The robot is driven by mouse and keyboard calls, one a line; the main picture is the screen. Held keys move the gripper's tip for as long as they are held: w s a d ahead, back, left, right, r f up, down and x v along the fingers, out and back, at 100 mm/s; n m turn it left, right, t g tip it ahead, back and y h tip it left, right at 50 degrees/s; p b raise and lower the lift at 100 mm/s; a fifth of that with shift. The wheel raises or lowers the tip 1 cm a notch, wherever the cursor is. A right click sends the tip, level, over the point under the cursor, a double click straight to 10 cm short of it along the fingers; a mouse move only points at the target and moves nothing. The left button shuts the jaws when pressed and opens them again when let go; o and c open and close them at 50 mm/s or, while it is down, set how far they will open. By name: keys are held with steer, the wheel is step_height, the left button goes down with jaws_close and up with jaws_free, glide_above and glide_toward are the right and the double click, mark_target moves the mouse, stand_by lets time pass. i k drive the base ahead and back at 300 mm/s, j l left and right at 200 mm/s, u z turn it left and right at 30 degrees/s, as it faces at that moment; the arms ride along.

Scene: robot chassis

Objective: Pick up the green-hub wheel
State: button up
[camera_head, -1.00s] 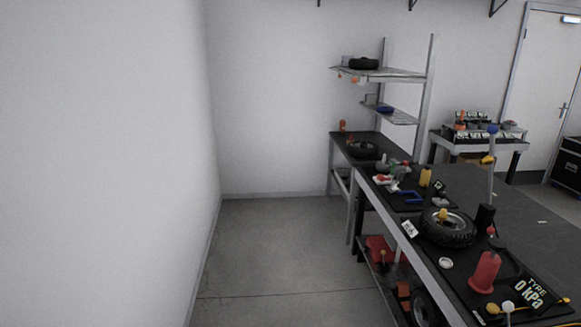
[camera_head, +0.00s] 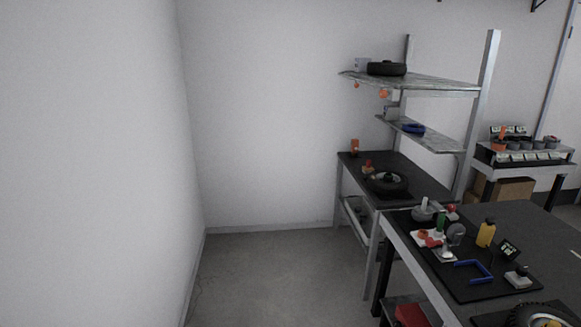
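No wheel shows a hub that I can make out as green. A dark wheel (camera_head: 387,184) lies flat on the back workbench; its hub looks grey and dark. Another black wheel or tyre (camera_head: 386,69) lies on the top shelf, its hub hidden by the low angle. A wheel with a yellow piece at its hub (camera_head: 525,314) is cut off by the lower right edge. My gripper is not in view.
The back workbench (camera_head: 420,180) stands under a rack with a blue ring (camera_head: 412,129) on its lower shelf. The nearer bench (camera_head: 535,235) holds tools, a yellow bottle (camera_head: 486,232) and a blue frame (camera_head: 472,270). Floor (camera_head: 280,275) at centre left is clear, beside a white wall.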

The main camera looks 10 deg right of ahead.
mark_target(386, 183)
steer(key=i+j+z, duration=0.1)
steer(key=i, duration=1.95)
steer(key=i+l+z, duration=0.15)
steer(key=i+z, duration=0.65)
steer(key=i+j+z, duration=0.1)
steer(key=i+z, duration=0.3)
steer(key=i+l+z, duration=0.2)
steer(key=i, duration=0.2)
